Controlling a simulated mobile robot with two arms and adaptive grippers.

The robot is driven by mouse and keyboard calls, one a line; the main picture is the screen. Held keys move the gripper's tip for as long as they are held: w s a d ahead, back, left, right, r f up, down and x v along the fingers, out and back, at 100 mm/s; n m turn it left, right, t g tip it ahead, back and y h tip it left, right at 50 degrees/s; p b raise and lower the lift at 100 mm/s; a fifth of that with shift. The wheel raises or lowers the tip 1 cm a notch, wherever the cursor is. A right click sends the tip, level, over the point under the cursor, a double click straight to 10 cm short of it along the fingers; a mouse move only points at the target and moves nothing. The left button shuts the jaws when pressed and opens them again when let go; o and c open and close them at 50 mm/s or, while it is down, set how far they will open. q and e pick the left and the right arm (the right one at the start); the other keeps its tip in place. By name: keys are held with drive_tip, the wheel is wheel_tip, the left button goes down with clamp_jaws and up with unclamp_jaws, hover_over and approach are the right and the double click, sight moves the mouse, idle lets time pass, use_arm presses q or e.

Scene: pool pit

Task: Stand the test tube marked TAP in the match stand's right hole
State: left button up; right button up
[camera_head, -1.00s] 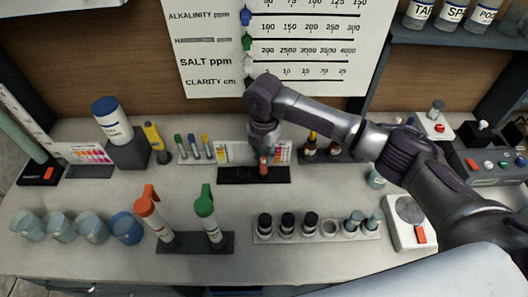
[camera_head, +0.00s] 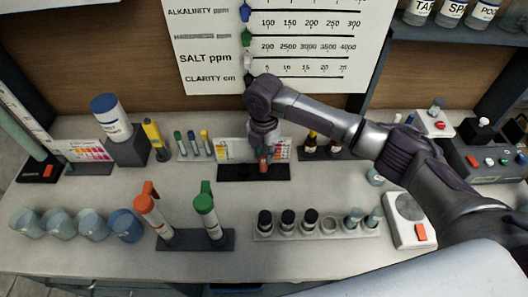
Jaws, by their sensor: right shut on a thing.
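My right gripper (camera_head: 264,152) reaches in from the right and is shut on a small tube (camera_head: 264,164) with reddish contents. It holds the tube low over the black match stand (camera_head: 232,173), in front of the stand's white card with colour patches (camera_head: 285,150). The tube is about upright, right of the stand's middle. The fingers hide its upper part, and I cannot tell whether its foot is inside a hole. No TAP mark is readable on it. My left gripper is not in view.
A rack with several dark-capped vials (camera_head: 288,222) stands front right, and orange- and green-capped bottles (camera_head: 205,212) stand front left. Tubes with coloured caps (camera_head: 193,140) are left of the stand, brown bottles (camera_head: 310,144) right of it. Several blue cups (camera_head: 62,223) are far left.

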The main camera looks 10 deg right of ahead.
drive_tip(key=shift+f, duration=0.1)
drive_tip(key=o, duration=1)
drive_tip(key=shift+r, duration=0.2)
wheel_tip(320, 180, up, 7)
drive_tip(key=p, duration=0.7)
drive_tip(key=shift+f, duration=0.1)
drive_tip(key=shift+f, duration=0.1)
